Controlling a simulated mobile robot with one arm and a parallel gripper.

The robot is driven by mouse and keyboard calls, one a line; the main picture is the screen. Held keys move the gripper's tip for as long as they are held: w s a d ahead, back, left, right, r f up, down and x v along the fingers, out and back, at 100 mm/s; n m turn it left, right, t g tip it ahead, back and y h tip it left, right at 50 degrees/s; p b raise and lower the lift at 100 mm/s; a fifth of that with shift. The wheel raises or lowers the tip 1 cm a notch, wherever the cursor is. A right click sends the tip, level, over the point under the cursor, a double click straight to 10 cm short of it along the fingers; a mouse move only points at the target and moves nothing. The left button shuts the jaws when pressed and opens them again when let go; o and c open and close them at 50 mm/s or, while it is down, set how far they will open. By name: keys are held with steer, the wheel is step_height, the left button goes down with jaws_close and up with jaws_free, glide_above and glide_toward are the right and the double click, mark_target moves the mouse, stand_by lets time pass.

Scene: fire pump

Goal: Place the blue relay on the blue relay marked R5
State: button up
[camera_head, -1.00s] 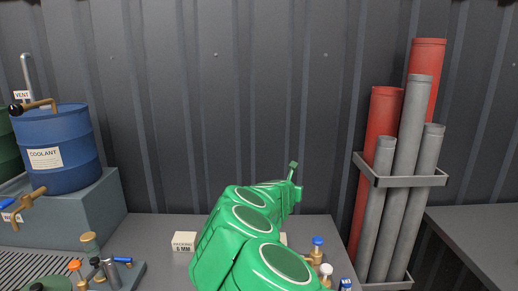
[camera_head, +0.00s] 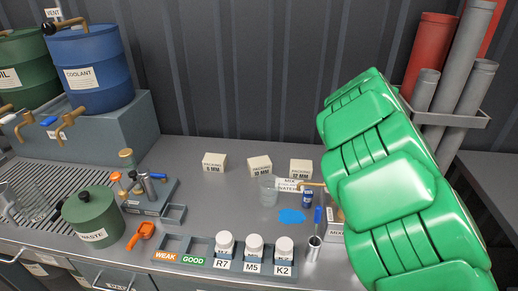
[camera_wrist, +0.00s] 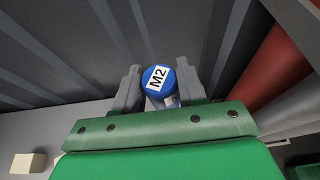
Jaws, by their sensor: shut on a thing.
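In the wrist view my gripper (camera_wrist: 156,84) is shut on a round blue-capped thing (camera_wrist: 158,92) with a white label reading M2. It sits between the two grey fingers, and its lower part is pale and mostly hidden. In the head view my green arm fills the right side, and my gripper is out of sight. No relay marked R5 shows in either view. On the bench, white-capped jars marked R7 (camera_head: 224,245), M5 (camera_head: 253,247) and K2 (camera_head: 283,249) stand in a row in a rack.
The rack (camera_head: 168,246) has free slots at its left, labelled WEAK and GOOD. A green waste pot (camera_head: 93,218), a clear beaker (camera_head: 268,190), a blue puddle (camera_head: 291,215) and packing boxes (camera_head: 259,165) are on the bench. Pipes stand in a wall holder (camera_head: 468,116) at right.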

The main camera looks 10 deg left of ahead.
steer(key=s+a+f+m+h, duration=0.25)
steer(key=s+a, duration=0.25)
steer(key=a, duration=0.3)
steer(key=s+a+f+m+g+h, duration=0.1)
steer(key=s+a+f, duration=0.35)
steer(key=a, duration=0.35)
steer(key=s+a+f+m+h, duration=0.1)
steer(key=s+a+f+h, duration=0.15)
steer(key=s+a, duration=0.45)
steer(key=s+a+f+m+g+h, duration=0.15)
steer(key=s+a, duration=0.25)
steer(key=s, duration=0.7)
steer(key=s+a+m+g+h, duration=0.1)
steer(key=s+a+m, duration=0.15)
steer(key=s, duration=0.75)
steer(key=shift+h, duration=0.25)
steer(key=w+a+f, duration=0.2)
steer(key=w, duration=0.1)
steer(key=w+a+f, duration=0.1)
steer(key=w+f, duration=0.2)
steer(key=w, duration=0.1)
steer(key=w+a+f, duration=0.2)
steer(key=w+f, duration=0.1)
steer(key=w, duration=0.1)
steer(key=shift+w+a, duration=0.15)
steer(key=shift+a, duration=0.2)
steer(key=shift+w+a+f+n, duration=0.3)
steer(key=shift+w+f, duration=0.3)
steer(key=shift+f, duration=1.7)
steer(key=shift+f, duration=0.15)
